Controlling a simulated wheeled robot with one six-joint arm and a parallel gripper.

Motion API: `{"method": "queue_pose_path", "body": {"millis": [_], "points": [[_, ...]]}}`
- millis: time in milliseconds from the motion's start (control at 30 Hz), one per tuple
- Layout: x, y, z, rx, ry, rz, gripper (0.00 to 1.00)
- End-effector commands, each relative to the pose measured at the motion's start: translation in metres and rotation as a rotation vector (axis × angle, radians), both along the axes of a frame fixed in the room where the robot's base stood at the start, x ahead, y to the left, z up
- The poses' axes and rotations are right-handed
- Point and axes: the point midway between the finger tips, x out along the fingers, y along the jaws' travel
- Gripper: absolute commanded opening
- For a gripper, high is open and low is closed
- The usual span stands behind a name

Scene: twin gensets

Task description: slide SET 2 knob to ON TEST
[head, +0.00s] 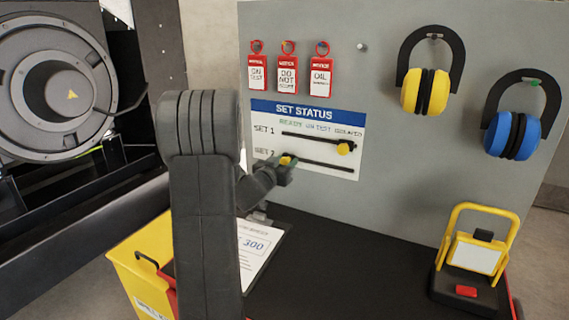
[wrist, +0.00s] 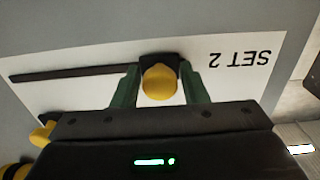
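The SET STATUS board (head: 305,113) is on the grey panel, with READY, ON TEST and ISOLATED headings over two dark slots. The yellow SET 2 knob (head: 287,160) is at the left end of the lower slot (head: 325,166), under READY. In the wrist view, which shows the board upside down, the knob (wrist: 159,82) is beside the SET 2 label (wrist: 240,58). My gripper (wrist: 160,85) has its green fingers on either side of the knob, very close to it. I cannot tell whether both fingers touch it. My gripper (head: 283,168) partly hides the knob in the head view.
The yellow SET 1 knob (head: 344,148) is near the right end of the upper slot. Red tags (head: 288,75) hang above the board. Yellow earmuffs (head: 425,92) and blue earmuffs (head: 512,135) hang to the right. A yellow work lamp (head: 477,255) stands on the black bench top (head: 370,265).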

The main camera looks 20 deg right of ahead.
Motion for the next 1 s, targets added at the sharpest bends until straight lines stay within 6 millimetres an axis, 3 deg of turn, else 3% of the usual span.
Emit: {"method": "queue_pose_path", "body": {"millis": [33, 200, 367, 700, 1000], "points": [[0.000, 0.000, 0.000, 0.000, 0.000, 0.000, 0.29], [0.000, 0.000, 0.000, 0.000, 0.000, 0.000, 0.00], [-0.010, -0.009, -0.002, 0.000, -0.001, -0.003, 0.00], [-0.063, -0.056, -0.002, 0.000, -0.003, -0.003, 0.00], [-0.068, -0.060, 0.000, 0.001, -0.001, -0.001, 0.00]]}}
